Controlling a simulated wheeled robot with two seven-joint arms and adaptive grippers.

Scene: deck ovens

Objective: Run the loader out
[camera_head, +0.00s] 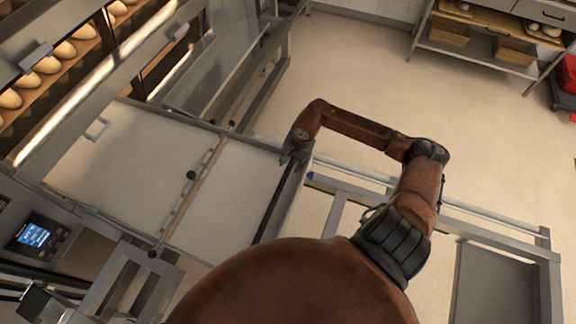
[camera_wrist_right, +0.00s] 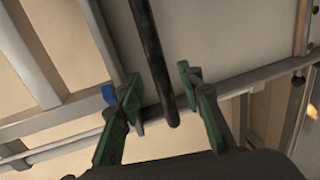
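The loader has a pale flat bed (camera_head: 228,198) with a thin cross strip with dark knobs (camera_head: 190,190) over it. A dark handle bar (camera_head: 278,202) runs across its right end; the bar also shows in the wrist view (camera_wrist_right: 152,50). My right gripper (camera_head: 296,152) is at the far end of this bar. In the wrist view its green fingers (camera_wrist_right: 158,92) stand apart with the bar's end between them and gaps on both sides. I cannot tell whether the bar is at fingertip depth. My left gripper is not in view.
The loader's metal rails (camera_head: 480,222) extend right. Deck ovens with loaves (camera_head: 62,50) stand upper left, with a lit control panel (camera_head: 34,236) below. A shelf with wooden crates (camera_head: 450,32) stands at the back right. The floor (camera_head: 370,75) between is clear.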

